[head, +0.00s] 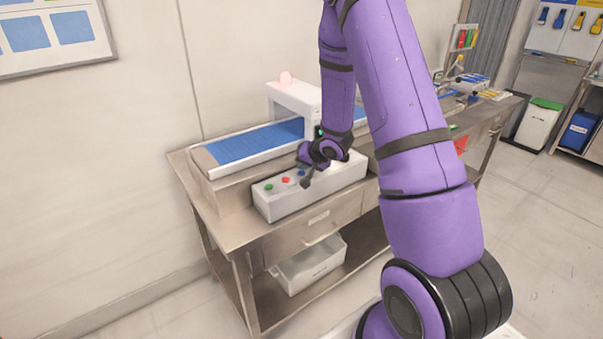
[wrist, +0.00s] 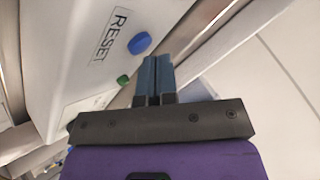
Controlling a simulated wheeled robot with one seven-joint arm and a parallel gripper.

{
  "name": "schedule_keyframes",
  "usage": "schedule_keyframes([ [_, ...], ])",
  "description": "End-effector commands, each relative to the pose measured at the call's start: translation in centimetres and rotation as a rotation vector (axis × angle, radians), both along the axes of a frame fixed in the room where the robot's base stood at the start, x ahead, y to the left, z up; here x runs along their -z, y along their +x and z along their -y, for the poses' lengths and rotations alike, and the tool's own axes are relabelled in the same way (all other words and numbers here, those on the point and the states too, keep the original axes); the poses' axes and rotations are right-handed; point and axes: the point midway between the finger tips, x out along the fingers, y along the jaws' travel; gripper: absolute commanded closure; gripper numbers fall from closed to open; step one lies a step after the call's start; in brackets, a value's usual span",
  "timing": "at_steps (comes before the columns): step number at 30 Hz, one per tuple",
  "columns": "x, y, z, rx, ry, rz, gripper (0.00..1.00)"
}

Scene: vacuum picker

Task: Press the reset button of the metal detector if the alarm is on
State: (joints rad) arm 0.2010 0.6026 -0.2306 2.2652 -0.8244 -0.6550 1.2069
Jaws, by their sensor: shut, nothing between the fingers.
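The metal detector (head: 290,97) is a white arch over a blue conveyor belt (head: 255,145). A pale pink alarm lamp (head: 286,77) sits on its top; I cannot tell for sure whether it is lit. The white control box (head: 290,204) stands in front, with a green button (head: 268,187) and a red button (head: 286,179). In the wrist view the blue button (wrist: 140,43) is beside the word RESET. My gripper (wrist: 156,60) is shut and empty, its tips just below and right of the blue button in the picture. They look apart from it.
The box and conveyor stand on a metal table (head: 220,222) with a lower shelf holding a white bin (head: 308,264). A green button (wrist: 123,80) shows farther along the box in the wrist view. The floor (head: 545,225) at the right is clear.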

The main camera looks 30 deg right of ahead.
Motion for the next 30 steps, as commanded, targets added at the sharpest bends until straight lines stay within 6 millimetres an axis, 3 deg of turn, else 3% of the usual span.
schedule_keyframes([
  [30,0.74,-0.01,0.02,0.000,0.000,0.000,1.00],
])
